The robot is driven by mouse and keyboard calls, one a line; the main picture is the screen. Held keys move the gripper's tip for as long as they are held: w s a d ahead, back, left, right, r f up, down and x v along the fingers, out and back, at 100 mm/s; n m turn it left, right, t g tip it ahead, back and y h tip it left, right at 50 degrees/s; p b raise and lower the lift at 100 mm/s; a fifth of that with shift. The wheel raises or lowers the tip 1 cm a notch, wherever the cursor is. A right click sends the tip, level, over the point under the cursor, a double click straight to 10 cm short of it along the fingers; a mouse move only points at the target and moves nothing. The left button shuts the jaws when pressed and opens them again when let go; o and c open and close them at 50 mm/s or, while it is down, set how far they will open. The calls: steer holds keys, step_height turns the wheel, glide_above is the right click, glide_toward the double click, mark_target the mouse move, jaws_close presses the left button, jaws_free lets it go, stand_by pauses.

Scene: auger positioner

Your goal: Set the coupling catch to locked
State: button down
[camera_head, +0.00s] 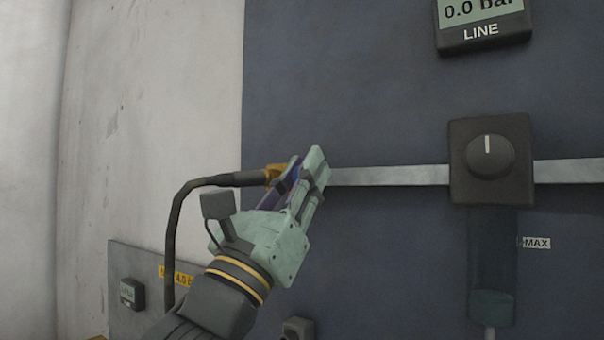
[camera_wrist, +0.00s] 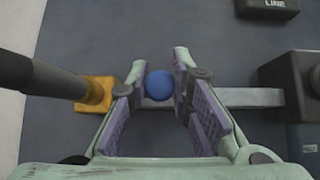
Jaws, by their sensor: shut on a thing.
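A round blue knob (camera_wrist: 159,85) shows between the fingers in the wrist view, in front of the dark blue panel; I take it to be the handle of the coupling catch. My gripper (camera_head: 305,168) is shut on this knob, with a purple-padded finger on either side of it. An orange coupling piece (camera_wrist: 97,94) sits just left of the fingers, at the end of a thick dark hose (camera_wrist: 40,76). In the head view the orange piece (camera_head: 274,172) is partly behind the gripper. The catch's base is hidden, and I cannot tell its position.
A grey metal bar (camera_head: 390,176) runs right from the gripper to a black box with a round dial (camera_head: 489,157). A dark cylinder (camera_head: 492,250) hangs below it. A "LINE" display reading 0.0 bar (camera_head: 482,22) is above. The hose (camera_head: 178,220) bends down left of my arm.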

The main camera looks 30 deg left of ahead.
stand_by(0.3)
steer(key=shift+w+a, duration=0.2)
steer(key=shift+a, duration=1.05)
steer(key=c, duration=1.5)
jaws_free()
steer(key=shift+a, duration=0.1)
steer(key=shift+o, duration=0.3)
